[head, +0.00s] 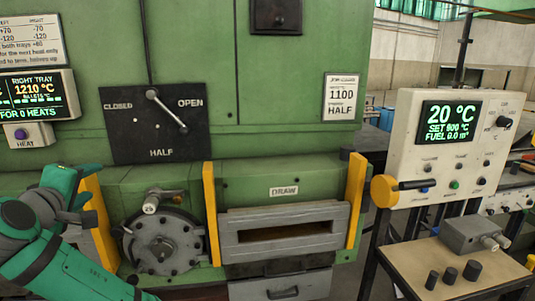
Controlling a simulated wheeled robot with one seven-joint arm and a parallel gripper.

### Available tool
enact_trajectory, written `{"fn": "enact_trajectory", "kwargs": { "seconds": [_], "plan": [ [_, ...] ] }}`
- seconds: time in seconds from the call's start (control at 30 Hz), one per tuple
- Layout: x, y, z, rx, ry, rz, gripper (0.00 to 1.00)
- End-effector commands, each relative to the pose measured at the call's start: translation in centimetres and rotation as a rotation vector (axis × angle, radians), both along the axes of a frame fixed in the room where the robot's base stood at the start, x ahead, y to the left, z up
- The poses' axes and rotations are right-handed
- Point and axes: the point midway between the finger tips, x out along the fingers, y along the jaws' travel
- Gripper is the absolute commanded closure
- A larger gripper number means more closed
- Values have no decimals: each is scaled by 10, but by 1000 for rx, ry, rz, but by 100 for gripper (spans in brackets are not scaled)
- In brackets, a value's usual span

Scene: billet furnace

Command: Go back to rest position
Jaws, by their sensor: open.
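My teal arm is folded at the lower left of the head view. Its end, with small dark parts that look like my gripper (88,210), is in front of the furnace's left yellow post. The jaws are open, and I see nothing held between them. The gripper is small and partly hidden by the arm, and I cannot tell whether it touches the post.
The green furnace has a lever plate (152,123), a round handwheel hatch (163,243) and a draw slot (285,231) between yellow posts. A control console (450,150) reading 20 °C stands right. A bench (455,277) with dark cylinders is lower right.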

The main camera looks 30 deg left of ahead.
Motion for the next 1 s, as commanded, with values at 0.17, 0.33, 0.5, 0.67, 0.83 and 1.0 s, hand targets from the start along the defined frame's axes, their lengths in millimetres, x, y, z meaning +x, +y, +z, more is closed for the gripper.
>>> {"fn": "enact_trajectory", "kwargs": {
  "seconds": [0.17,0.33,0.5,0.67,0.83,1.0],
  "plan": [
    [24,-3,-37,22,53,1,53],
    [55,-12,-90,66,129,-2,53],
    [86,-31,-152,129,219,-16,53],
    [111,-57,-207,198,298,-42,53],
    [132,-94,-262,278,375,-87,53],
    [147,-137,-314,362,445,-143,53]
  ]
}}
